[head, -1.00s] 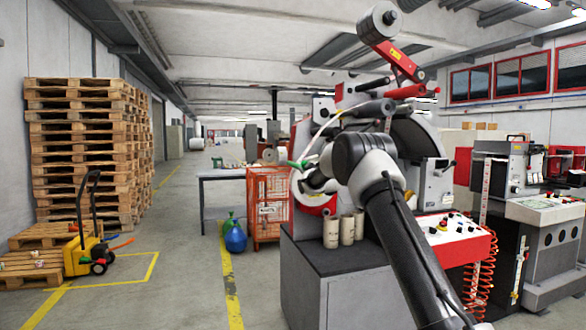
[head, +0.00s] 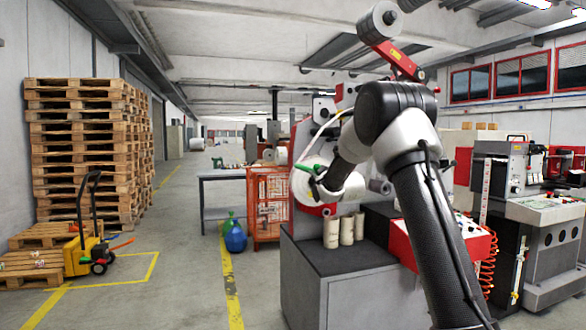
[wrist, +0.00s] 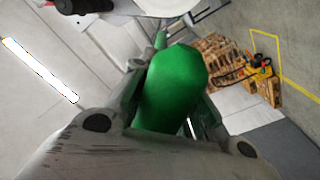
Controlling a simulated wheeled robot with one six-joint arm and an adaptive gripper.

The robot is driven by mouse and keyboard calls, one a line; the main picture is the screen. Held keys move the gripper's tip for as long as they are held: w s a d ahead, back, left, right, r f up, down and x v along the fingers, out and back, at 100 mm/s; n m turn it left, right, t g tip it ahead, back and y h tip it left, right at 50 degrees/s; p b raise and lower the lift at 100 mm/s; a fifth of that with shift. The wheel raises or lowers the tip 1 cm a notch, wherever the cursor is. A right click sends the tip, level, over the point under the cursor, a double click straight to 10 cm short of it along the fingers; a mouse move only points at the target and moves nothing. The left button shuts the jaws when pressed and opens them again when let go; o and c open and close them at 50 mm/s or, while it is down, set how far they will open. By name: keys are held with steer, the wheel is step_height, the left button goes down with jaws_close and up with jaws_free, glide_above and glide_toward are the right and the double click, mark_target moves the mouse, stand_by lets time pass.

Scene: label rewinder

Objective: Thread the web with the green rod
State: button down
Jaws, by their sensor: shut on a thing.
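The green rod (head: 309,165) shows in the head view in front of the white roll on the left side of the label rewinder. My gripper (head: 317,184) is at the rod and shut on it. In the wrist view the thick rounded end of the green rod (wrist: 173,88) fills the middle, between the fingers, with a thinner green part beyond it. The pale web (head: 322,128) curves down from the top of the machine toward the roll. My arm hides much of the rewinder's front, and I cannot tell whether the web touches the rod.
Several cardboard cores (head: 346,230) stand on the dark cabinet top (head: 305,250) below my gripper. A red control panel (head: 470,245) is to the right. An orange cage (head: 268,205) and a blue bottle (head: 235,237) stand to the left.

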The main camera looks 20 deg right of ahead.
steer(key=s, duration=1.5)
steer(key=shift+s, duration=0.25)
